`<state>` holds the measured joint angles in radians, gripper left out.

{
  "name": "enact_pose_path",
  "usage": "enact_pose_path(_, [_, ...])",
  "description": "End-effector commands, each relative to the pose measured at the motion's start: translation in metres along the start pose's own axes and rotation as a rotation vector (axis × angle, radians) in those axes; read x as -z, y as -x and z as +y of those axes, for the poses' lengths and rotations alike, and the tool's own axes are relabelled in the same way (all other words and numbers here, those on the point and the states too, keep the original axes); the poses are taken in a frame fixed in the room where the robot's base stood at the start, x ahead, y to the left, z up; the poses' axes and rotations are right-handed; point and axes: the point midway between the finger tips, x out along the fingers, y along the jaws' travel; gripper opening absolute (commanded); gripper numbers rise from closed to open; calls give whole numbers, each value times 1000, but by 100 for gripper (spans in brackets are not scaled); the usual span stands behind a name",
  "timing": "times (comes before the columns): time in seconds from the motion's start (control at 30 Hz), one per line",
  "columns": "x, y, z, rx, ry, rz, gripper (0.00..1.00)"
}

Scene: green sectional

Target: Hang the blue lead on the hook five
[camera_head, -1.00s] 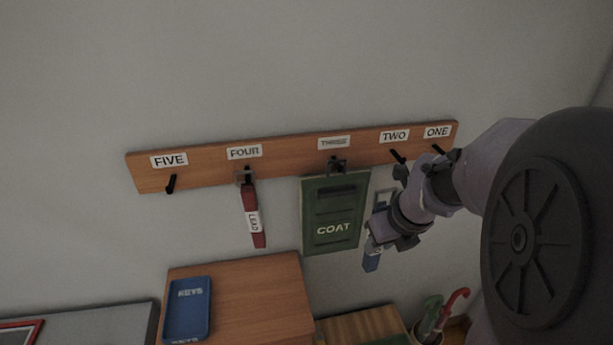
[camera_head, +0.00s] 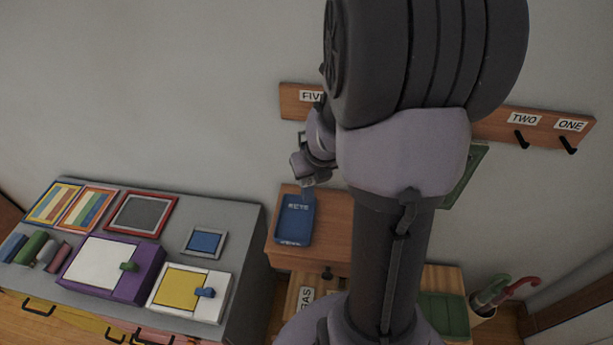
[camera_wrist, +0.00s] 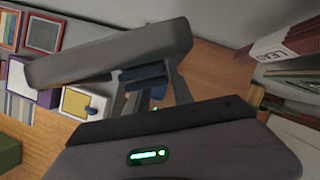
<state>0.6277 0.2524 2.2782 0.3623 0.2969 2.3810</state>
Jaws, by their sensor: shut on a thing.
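My gripper (camera_head: 304,174) is below the FIVE label, at the left end of the wooden hook board (camera_head: 291,108), in the head view. It is shut on the blue lead, whose blue part (camera_wrist: 145,76) shows between the fingers in the wrist view. The FIVE label (camera_head: 311,96) is partly visible. My arm hides hook five, so I cannot tell whether the lead touches it.
Hooks two (camera_head: 521,138) and one (camera_head: 568,144) are empty. A blue keys tray (camera_head: 295,220) lies on the wooden cabinet below. A red labelled thing (camera_wrist: 285,45) is close at right in the wrist view.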

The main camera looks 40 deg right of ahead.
Motion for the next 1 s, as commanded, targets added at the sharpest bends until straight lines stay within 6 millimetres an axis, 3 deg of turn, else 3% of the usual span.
enact_pose_path(1.0, [-63,-38,-41,0,2,0,3])
